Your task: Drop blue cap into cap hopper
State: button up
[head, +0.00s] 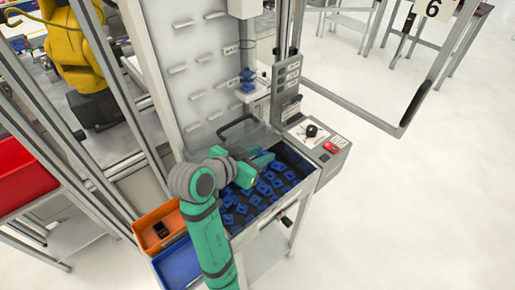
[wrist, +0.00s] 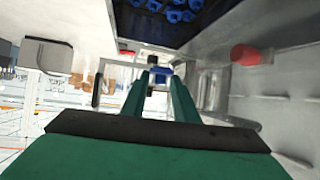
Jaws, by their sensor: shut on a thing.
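The cap hopper (head: 289,156) is a dark tray in the station, with several blue caps (head: 265,187) lying loose in it. My gripper (head: 262,160) is above the hopper's back part, below the clear guard. In the wrist view my gripper (wrist: 160,82) has its two green fingers nearly parallel, closed on a small blue cap (wrist: 158,73) at the tips. The fingers partly cover this cap, and I cannot make it out in the head view.
A blue part (head: 247,80) stands on a small fixture behind the hopper. A control panel with a red button (head: 329,147) is at the right. An orange bin (head: 158,228) and a blue bin (head: 178,264) sit at the left. Frame posts stand close by; floor is clear at right.

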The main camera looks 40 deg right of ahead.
jog(key=shift+s+f, duration=0.1)
jog(key=shift+f, duration=2.1)
jog(key=o, duration=1.1)
jog(key=v, duration=1)
jog(key=shift+a+r, duration=0.2)
jog(key=shift+a, duration=0.15)
